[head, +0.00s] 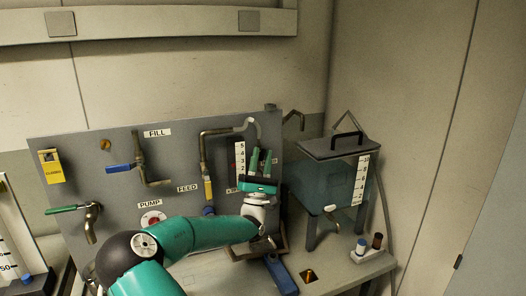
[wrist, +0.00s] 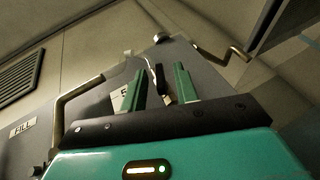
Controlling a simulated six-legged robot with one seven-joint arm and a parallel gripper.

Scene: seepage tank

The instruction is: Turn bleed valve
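I cannot read a bleed label in either view. A partly hidden label (head: 275,158) sits on the grey panel (head: 95,155) just behind my gripper (head: 261,163). My gripper is raised in front of the panel's right part, beside the white number scale, fingers pointing up. In the wrist view my gripper (wrist: 159,88) has its two green fingers apart. A dark upright lever-like part (wrist: 160,78) shows between them, in line with the gap; I cannot tell whether it is the bleed valve or whether a finger touches it. My gripper hides part of the panel.
Blue-handled fill valve (head: 121,168), yellow-handled feed valve (head: 208,190), red-and-white pump button (head: 153,218) and green-handled tap (head: 68,209) are on the panel. A lidded clear tank (head: 325,185) stands close to the right of my gripper. A bent pipe (head: 218,132) runs nearby.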

